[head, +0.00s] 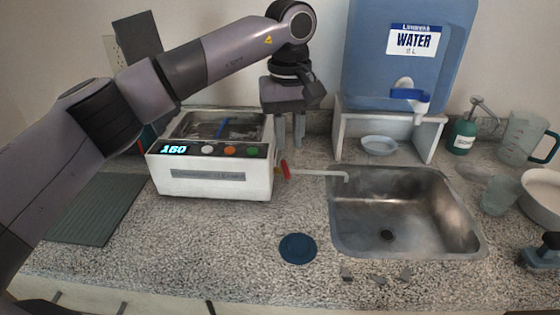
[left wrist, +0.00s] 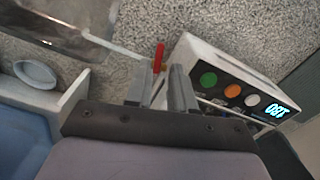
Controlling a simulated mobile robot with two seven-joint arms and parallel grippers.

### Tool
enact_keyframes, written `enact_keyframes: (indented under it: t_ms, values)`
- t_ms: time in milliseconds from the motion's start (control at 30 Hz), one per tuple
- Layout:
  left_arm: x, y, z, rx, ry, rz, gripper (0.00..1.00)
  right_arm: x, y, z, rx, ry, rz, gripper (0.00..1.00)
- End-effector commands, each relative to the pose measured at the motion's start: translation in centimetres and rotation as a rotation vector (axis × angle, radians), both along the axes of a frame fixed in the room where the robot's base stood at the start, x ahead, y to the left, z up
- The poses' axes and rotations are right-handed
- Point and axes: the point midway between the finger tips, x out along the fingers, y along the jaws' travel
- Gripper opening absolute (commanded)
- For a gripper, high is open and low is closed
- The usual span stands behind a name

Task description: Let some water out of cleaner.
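The cleaner (head: 222,186) is a white box with an open metal basin on top and a lit display that seems to read 160. A red valve handle (head: 285,170) sits at its right side, on a thin pale drain pipe (head: 322,173) that ends over the sink (head: 405,240). My left gripper (head: 290,146) points down just above and behind the handle, open and empty. In the left wrist view, the red handle (left wrist: 158,57) shows just beyond the gap between the two fingers (left wrist: 157,88), apart from them. My right gripper is not in view.
A blue water tank (head: 400,60) with a tap stands on a white stand behind the sink, a small bowl (head: 379,145) under it. A blue disc (head: 298,248) lies in front. A soap bottle (head: 464,133), jug (head: 522,138) and cup (head: 498,195) crowd the right.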

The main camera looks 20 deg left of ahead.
Motion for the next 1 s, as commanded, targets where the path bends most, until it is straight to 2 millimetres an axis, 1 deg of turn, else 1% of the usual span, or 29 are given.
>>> enact_keyframes:
  t_ms: [133,400,500,633,867,900,967,1000]
  values:
    - [0.0,0.2,-1.1,0.011,-0.001,-0.002,0.23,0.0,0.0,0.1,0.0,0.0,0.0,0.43]
    - [0.0,0.2,-5.2,0.009,0.0,0.001,0.23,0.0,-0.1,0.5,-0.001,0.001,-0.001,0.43]
    - [0.0,0.2,-6.3,0.007,0.0,0.0,0.23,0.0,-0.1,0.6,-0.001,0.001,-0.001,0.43]
    - [0.0,0.2,-7.0,0.008,-0.001,0.0,0.23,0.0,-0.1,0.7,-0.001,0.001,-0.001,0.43]
    - [0.0,0.2,-7.2,0.007,-0.003,0.0,0.23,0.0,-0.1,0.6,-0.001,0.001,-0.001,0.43]
    - [0.0,0.2,-7.2,0.007,-0.003,0.0,0.2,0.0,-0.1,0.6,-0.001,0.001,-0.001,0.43]
    - [0.0,0.2,-7.2,0.007,-0.003,0.0,0.01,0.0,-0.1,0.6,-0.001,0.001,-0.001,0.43]
    - [0.0,0.2,-7.2,0.007,-0.003,0.0,0.0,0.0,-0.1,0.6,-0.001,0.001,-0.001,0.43]
